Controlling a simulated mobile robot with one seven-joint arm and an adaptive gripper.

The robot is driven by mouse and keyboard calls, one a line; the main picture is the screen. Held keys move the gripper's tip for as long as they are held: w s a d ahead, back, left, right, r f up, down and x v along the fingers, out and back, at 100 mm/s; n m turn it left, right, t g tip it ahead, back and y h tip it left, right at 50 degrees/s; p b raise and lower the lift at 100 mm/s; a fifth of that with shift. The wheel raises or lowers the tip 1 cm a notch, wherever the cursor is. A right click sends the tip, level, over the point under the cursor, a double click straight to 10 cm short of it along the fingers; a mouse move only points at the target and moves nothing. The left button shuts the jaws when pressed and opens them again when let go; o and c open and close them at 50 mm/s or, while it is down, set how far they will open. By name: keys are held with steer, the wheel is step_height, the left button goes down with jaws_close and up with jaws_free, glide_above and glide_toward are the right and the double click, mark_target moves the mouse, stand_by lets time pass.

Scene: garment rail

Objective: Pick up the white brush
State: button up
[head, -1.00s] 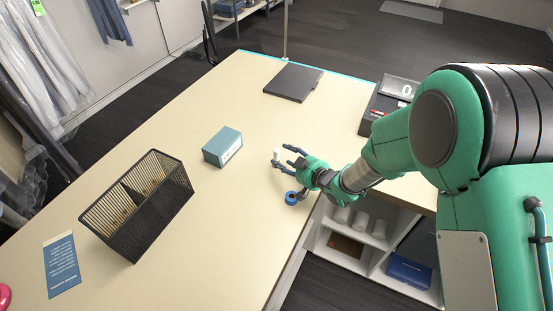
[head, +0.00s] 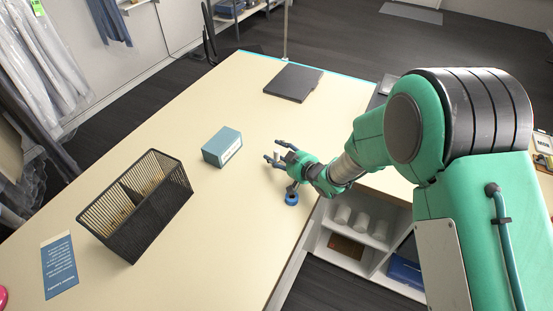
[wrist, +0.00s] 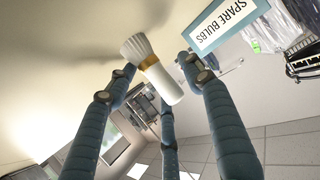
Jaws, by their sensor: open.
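The white brush (wrist: 152,70) shows in the wrist view, with a pale bristle end, a gold band and a white handle. It lies between the spread blue fingers of my gripper (wrist: 160,82). Whether any finger touches it I cannot tell. In the head view my gripper (head: 276,153) is open, low over the table near its right edge. The brush is mostly hidden by the fingers there.
A blue-grey box (head: 222,147) labelled SPARE BULBS stands left of my gripper. A black mesh basket (head: 140,215) and a blue card (head: 59,266) are further left. A blue tape roll (head: 291,198) is close below my gripper. A dark flat case (head: 293,82) lies behind.

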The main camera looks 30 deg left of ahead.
mark_target(278, 149)
steer(key=shift+c, duration=0.5)
steer(key=c, duration=1.1)
steer(key=shift+r, duration=0.1)
steer(key=shift+r, duration=0.45)
step_height(278, 149, up, 3)
steer(key=shift+s+d+f+p, duration=0.15)
steer(key=shift+p, duration=0.4)
steer(key=s+d, duration=0.3)
steer(key=s, duration=0.1)
steer(key=s+d+p, duration=0.1)
steer(key=s+d, duration=0.2)
steer(key=s, duration=0.1)
steer(key=s+d+r, duration=0.1)
steer(key=s+d, duration=0.3)
steer(key=shift+r, duration=0.1)
steer(key=shift+w, duration=0.1)
